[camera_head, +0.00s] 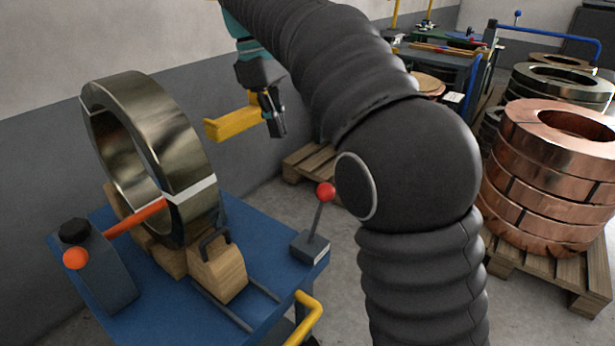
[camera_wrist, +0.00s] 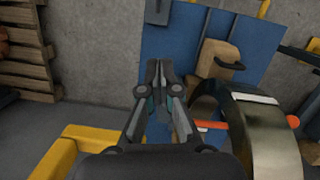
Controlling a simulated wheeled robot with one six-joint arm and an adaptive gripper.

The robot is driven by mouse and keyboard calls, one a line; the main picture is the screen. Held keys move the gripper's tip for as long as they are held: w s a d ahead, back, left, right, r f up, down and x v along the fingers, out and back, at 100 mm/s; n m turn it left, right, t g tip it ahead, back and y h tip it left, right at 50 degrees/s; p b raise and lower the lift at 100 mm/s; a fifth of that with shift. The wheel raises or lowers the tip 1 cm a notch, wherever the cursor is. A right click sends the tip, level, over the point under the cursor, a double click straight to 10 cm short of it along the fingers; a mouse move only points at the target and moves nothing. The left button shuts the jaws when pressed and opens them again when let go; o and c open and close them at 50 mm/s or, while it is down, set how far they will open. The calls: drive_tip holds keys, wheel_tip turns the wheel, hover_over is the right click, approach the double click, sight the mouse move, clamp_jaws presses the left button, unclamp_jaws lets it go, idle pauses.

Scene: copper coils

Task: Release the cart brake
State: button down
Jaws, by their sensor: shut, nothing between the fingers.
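The cart has a blue deck (camera_head: 262,260) and stands at lower left in the head view. A lever with a red ball knob (camera_head: 325,192) stands nearly upright on a grey box (camera_head: 310,247) at the deck's right corner. An orange bar (camera_head: 135,218) with an orange ball (camera_head: 75,258) runs by a dark pedestal at the deck's left. I cannot tell which one is the brake. My gripper (camera_head: 277,128) is shut and empty, above and beyond the cart, apart from both levers. In the wrist view, my gripper (camera_wrist: 163,80) points toward the blue deck (camera_wrist: 185,45).
A steel coil (camera_head: 180,150) stands upright on wooden chocks (camera_head: 218,275) on the cart. A yellow bar (camera_head: 232,122) is close beside my gripper. A yellow handle (camera_head: 312,312) is at the cart's front. Copper coils (camera_head: 550,185) sit on a pallet at right.

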drive_tip(key=shift+f, duration=0.1)
drive_tip(key=s+d+f+b, duration=0.2)
drive_tip(key=d+f, duration=0.3)
drive_tip(key=f, duration=0.4)
drive_tip(key=shift+s+d+f+b, duration=0.3)
drive_tip(key=shift+s+f+b, duration=0.1)
drive_tip(key=shift+b, duration=0.4)
